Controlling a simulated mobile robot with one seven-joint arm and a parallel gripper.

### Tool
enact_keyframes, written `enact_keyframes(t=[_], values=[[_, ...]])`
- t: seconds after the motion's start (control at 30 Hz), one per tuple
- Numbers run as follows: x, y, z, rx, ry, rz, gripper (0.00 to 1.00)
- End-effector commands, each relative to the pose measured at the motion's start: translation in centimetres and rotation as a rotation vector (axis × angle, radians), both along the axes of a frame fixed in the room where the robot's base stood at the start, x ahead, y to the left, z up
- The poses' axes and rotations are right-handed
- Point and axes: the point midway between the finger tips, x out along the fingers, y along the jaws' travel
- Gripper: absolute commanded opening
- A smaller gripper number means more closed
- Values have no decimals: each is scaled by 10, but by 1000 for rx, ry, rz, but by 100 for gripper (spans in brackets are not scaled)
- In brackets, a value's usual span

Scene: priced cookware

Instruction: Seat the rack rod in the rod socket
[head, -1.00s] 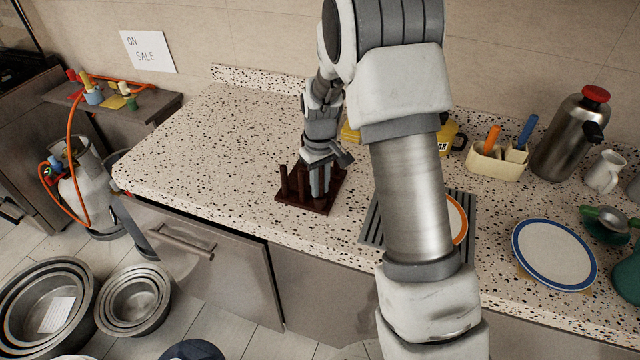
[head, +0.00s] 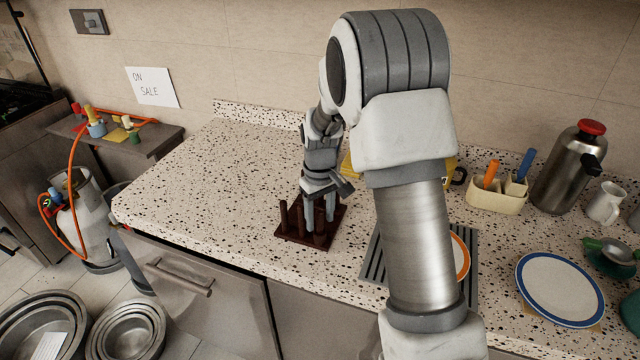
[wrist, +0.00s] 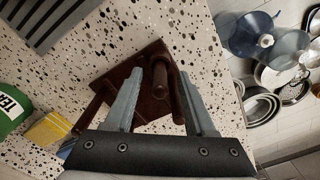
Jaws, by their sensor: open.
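A dark brown wooden rack (head: 291,238) with several upright rods stands on the speckled counter in the head view. Its base also shows in the wrist view (wrist: 147,62). My gripper (head: 320,222) points down over the rack, its fingers among the rods. In the wrist view my gripper (wrist: 159,76) is open, with one brown rod (wrist: 160,78) in the gap between its fingers, apparently clear of both. Another rod (wrist: 184,98) shows by the right finger and another stands left of the left finger. The rod socket cannot be made out; the fingers hide part of the base.
A grey slatted mat (head: 373,262) with an orange-rimmed plate (head: 461,257) lies right of the rack, partly behind my arm. A yellow box (wrist: 48,130) is near the rack. A blue-rimmed plate (head: 560,287) and a flask (head: 568,175) stand farther right. The counter left of the rack is clear.

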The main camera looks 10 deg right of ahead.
Motion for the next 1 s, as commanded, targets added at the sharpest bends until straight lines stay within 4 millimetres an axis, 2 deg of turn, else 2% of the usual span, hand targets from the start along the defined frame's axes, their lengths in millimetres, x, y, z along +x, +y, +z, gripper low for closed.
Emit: enact_keyframes(t=[0.3,0.5,0.7,1.0], values=[[1,0,80,0,-6,-1,55],[1,0,123,0,-4,-1,55],[0,0,146,0,-1,-1,55],[0,0,152,0,0,-1,55]])
